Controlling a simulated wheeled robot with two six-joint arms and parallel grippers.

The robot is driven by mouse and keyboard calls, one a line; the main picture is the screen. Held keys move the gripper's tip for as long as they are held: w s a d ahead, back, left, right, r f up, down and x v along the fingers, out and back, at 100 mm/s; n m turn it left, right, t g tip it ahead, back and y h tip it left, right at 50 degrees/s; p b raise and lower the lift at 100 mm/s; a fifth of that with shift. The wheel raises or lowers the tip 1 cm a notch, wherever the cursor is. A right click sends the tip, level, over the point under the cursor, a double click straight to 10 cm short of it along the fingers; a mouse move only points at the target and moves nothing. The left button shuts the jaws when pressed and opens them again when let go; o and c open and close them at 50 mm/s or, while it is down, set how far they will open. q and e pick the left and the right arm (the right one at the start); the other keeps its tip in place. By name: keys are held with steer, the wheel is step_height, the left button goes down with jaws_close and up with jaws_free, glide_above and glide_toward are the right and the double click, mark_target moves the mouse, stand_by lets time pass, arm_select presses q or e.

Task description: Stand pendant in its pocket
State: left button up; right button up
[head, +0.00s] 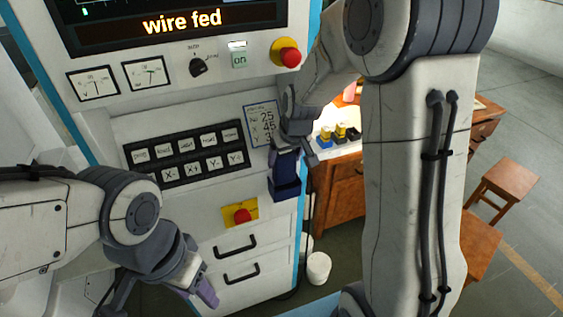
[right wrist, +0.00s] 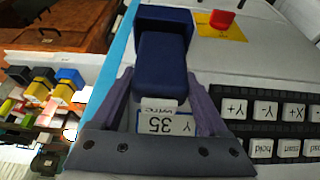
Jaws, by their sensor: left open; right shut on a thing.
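The pendant is a dark blue block (right wrist: 161,68), upright between the fingers of my right gripper (right wrist: 160,88), which is shut on it. In the head view the pendant (head: 285,162) hangs below my right gripper (head: 291,137) at the machine's right front edge. The pocket is a wider dark blue box (head: 286,189) on the machine front. It also shows in the right wrist view (right wrist: 164,15). The pendant's lower end is at the pocket's mouth; I cannot tell how deep it sits. My left gripper (head: 163,293) is open and empty at lower left.
A card with numbers (head: 261,122) and a black key panel (head: 183,153) are beside the right gripper. A red button on a yellow plate (head: 241,214) is left of the pocket. A wooden bench (head: 340,188) stands behind to the right. A white bucket (head: 318,267) stands on the floor.

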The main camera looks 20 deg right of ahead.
mark_target(284, 169)
step_height(284, 169, down, 4)
steer(key=shift+w+f, duration=0.1)
steer(key=shift+w, duration=0.05)
stand_by(0.3)
steer(key=shift+f, duration=0.2)
steer(key=o, duration=1.5)
steer(key=shift+o, duration=0.2)
steer(key=shift+r, duration=0.1)
